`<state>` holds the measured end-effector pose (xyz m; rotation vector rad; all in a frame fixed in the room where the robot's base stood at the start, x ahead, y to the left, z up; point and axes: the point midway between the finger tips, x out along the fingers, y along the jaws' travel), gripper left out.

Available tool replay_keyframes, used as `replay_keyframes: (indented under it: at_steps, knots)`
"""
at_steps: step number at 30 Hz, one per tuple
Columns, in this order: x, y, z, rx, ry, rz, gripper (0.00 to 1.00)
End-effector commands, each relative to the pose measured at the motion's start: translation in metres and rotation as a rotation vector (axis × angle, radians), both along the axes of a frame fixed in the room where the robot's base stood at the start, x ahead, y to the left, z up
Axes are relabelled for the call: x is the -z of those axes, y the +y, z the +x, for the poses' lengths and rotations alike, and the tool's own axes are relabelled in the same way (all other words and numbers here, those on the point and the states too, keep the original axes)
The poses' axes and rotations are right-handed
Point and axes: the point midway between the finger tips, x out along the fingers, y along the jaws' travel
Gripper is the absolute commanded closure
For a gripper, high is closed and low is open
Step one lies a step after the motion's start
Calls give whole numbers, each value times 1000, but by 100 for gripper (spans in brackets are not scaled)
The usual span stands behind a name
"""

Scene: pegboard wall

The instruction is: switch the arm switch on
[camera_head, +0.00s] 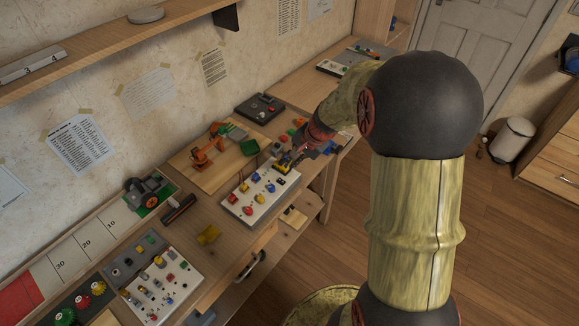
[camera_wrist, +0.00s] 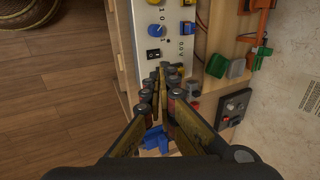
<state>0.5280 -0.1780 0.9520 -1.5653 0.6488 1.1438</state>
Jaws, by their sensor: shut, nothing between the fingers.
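A white control panel (camera_head: 259,199) lies on the workbench, with red, yellow and blue knobs. In the wrist view, this panel (camera_wrist: 139,45) shows a black rocker switch (camera_wrist: 154,56) beside a blue dial (camera_wrist: 153,31). No readable label shows which control is the arm switch, and the rocker's on or off position is too small to tell. My gripper (camera_head: 286,162) is over the far end of the panel. In the wrist view, my gripper (camera_wrist: 166,70) is shut and empty, its fingertips just below the rocker switch; contact cannot be told.
An orange toy robot arm (camera_head: 207,149) and a green bin (camera_head: 250,147) stand behind the panel. A dark box (camera_head: 259,108) is farther back. A second panel (camera_head: 153,275) with several controls lies at the near left. Small coloured blocks lie near my gripper.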

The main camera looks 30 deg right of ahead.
Motion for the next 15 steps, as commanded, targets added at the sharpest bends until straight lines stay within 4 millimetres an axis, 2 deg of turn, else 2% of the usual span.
replay_keyframes:
  at_steps: [3,15]
  knots:
    - [25,4,8,-1,3,2,100]
    - [92,15,38,-1,2,1,100]
